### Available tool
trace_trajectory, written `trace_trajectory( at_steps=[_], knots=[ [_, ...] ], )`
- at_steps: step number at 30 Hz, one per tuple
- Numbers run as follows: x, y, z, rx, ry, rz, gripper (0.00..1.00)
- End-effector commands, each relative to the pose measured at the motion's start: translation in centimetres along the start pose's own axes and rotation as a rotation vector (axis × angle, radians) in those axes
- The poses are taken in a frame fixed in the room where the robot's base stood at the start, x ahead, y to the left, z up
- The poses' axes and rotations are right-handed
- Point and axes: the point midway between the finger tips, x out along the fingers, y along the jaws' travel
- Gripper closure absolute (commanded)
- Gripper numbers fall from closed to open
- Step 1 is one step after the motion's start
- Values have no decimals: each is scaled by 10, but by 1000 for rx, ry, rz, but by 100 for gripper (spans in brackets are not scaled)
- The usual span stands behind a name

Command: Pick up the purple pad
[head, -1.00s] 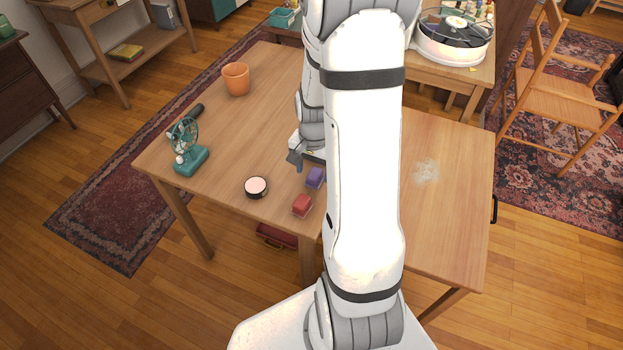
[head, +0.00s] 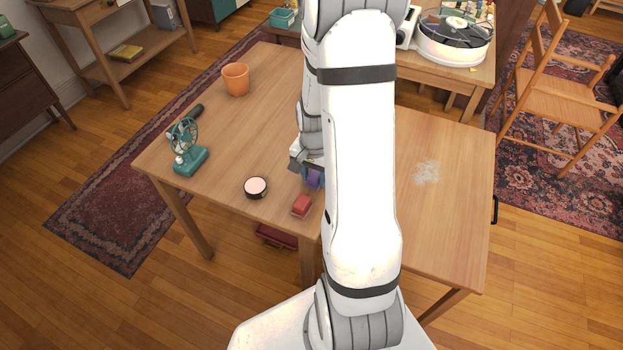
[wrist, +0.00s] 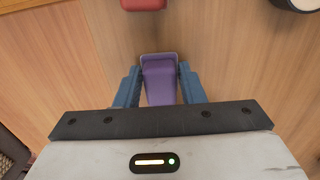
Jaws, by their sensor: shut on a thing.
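The purple pad (wrist: 160,80) is a small block between the two blue-grey fingers of my gripper (wrist: 160,88) in the wrist view. Both fingers press against its sides. In the head view the purple pad (head: 313,179) shows at the end of my gripper (head: 311,178), low over the table (head: 250,130) or on it; I cannot tell which. My arm hides part of the gripper and the table behind it.
A red pad (head: 302,205) lies near the table's front edge, close to the purple one. A round dark tin (head: 256,187) with a pale top is to its left. A teal fan (head: 188,158) and an orange pot (head: 236,79) stand further left. The table's right side is mostly clear.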

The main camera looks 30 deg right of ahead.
Motion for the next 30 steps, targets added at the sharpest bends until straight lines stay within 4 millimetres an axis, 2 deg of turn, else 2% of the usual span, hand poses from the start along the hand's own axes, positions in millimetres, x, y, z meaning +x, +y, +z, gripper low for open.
trace_trajectory(
  at_steps=[8, 11, 22, 25, 30],
  knots=[
    [-1, 0, 0, 1, 0, 0, 86],
    [-8, 0, -1, 1, 2, -1, 86],
    [-78, 0, -1, 1, 4, -3, 86],
    [-91, 0, -1, 2, 3, -2, 86],
    [-100, 1, 0, 2, 0, 0, 86]
  ],
)
